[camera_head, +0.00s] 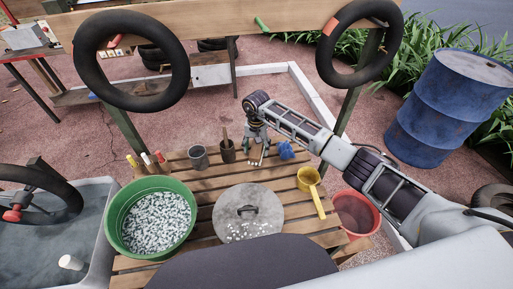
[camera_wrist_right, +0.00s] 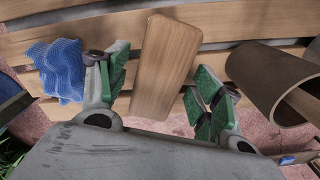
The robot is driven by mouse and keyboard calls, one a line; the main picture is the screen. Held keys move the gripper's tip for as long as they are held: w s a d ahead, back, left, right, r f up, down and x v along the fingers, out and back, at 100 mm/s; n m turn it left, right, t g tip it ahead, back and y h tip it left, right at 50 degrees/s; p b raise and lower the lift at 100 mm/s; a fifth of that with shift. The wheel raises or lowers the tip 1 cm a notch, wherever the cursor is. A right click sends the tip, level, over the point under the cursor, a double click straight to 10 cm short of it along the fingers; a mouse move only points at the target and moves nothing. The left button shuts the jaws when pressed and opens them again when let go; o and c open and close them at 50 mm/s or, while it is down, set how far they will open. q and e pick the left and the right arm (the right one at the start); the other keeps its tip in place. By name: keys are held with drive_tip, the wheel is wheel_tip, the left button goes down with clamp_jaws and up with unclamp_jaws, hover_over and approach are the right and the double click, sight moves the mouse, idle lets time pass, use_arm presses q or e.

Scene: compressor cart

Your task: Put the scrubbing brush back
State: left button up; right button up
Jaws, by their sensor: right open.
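A long wooden block (camera_wrist_right: 165,65), which looks like the back of the scrubbing brush, lies between the fingers of my right gripper (camera_wrist_right: 155,88) in the right wrist view. No bristles show there. The gripper's green-padded fingers are open, with a gap on both sides of the block. In the head view the right gripper (camera_head: 256,144) points down over the far part of the slatted wooden table (camera_head: 185,173). The block is small and partly hidden there. My left gripper is not in view.
A blue cloth (camera_head: 287,150) lies right of the gripper. A brown cup (camera_head: 227,154) holding a wooden handle and a grey cup (camera_head: 199,158) stand left. A round lid (camera_head: 248,204), green tub (camera_head: 124,205) and yellow scoop (camera_head: 313,190) are nearer. Tyres hang above.

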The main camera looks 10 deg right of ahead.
sight(256, 147)
wheel_tip(256, 147, up, 6)
drive_tip(key=shift+w+f+b, duration=0.1)
drive_tip(key=shift+b, duration=0.25)
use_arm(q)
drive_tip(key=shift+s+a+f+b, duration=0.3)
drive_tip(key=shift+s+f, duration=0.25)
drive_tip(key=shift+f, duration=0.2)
use_arm(e)
wheel_tip(256, 147, up, 6)
drive_tip(key=shift+f, duration=0.1)
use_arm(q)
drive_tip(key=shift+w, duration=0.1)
